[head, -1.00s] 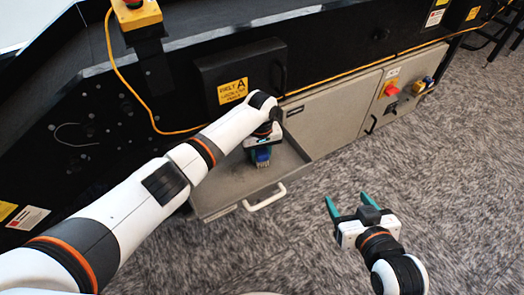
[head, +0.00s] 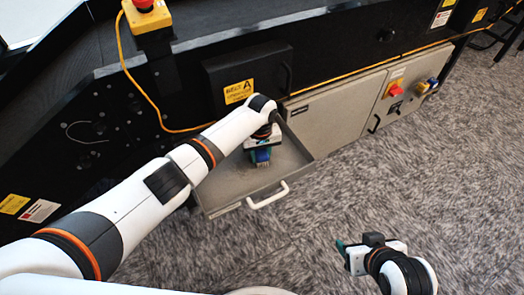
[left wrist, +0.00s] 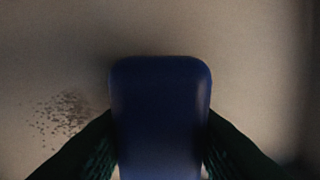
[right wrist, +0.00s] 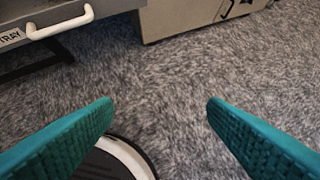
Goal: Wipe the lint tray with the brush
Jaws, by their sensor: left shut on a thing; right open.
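The lint tray (head: 226,190) is a grey open drawer with a white handle (head: 268,195), pulled out from the machine. My left gripper (head: 262,150) is inside the tray area, pointing down, shut on the blue brush (head: 262,157). In the left wrist view the brush's blue body (left wrist: 160,115) stands between the dark fingers over the tray floor; its bristles are hidden there. Dark lint specks (left wrist: 60,112) lie on the floor left of the brush. My right gripper (head: 342,246) is away from the tray above the carpet; its wrist view shows both teal fingers apart and empty (right wrist: 160,108).
Behind the tray is the black machine side with a yellow-labelled panel (head: 240,92) and a yellow cable. A grey cabinet (head: 340,112) with a red switch (head: 395,90) stands right of the tray. The patterned carpet (head: 430,170) to the right is clear.

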